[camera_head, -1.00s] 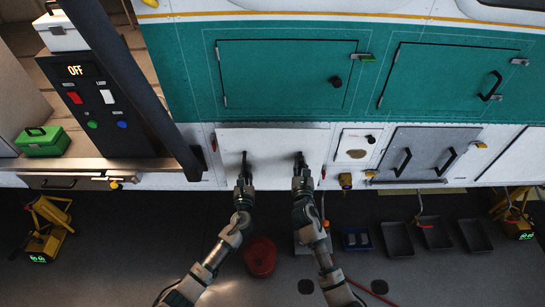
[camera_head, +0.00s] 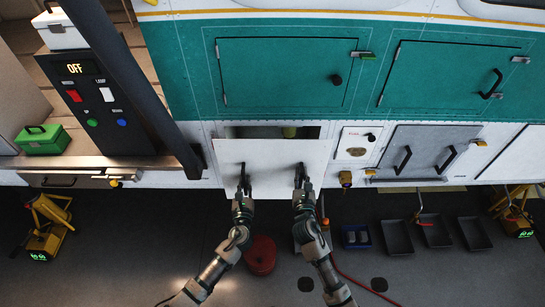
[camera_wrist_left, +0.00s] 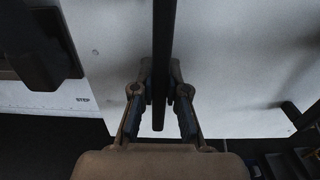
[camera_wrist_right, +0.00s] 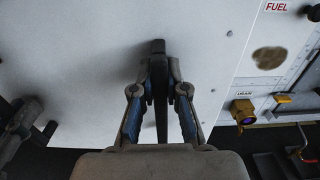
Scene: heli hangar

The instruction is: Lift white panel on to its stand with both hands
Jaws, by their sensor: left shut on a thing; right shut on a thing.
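The white panel (camera_head: 272,165) has two black handles and is off its opening in the helicopter's lower side. It stands a little lower and nearer than the opening, whose dark top strip (camera_head: 262,131) shows above it. My left gripper (camera_head: 243,190) is shut on the left black handle (camera_wrist_left: 163,60). My right gripper (camera_head: 301,186) is shut on the right black handle (camera_wrist_right: 157,48). The panel also fills much of the left wrist view (camera_wrist_left: 220,60) and the right wrist view (camera_wrist_right: 80,50). I cannot make out its stand.
A red bucket (camera_head: 261,255) stands on the floor below the panel. Several dark trays (camera_head: 434,231) and a blue bin (camera_head: 356,237) are at right. A yellow stand-like device (camera_head: 48,226) is at left. A control box (camera_head: 100,105) stands upper left.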

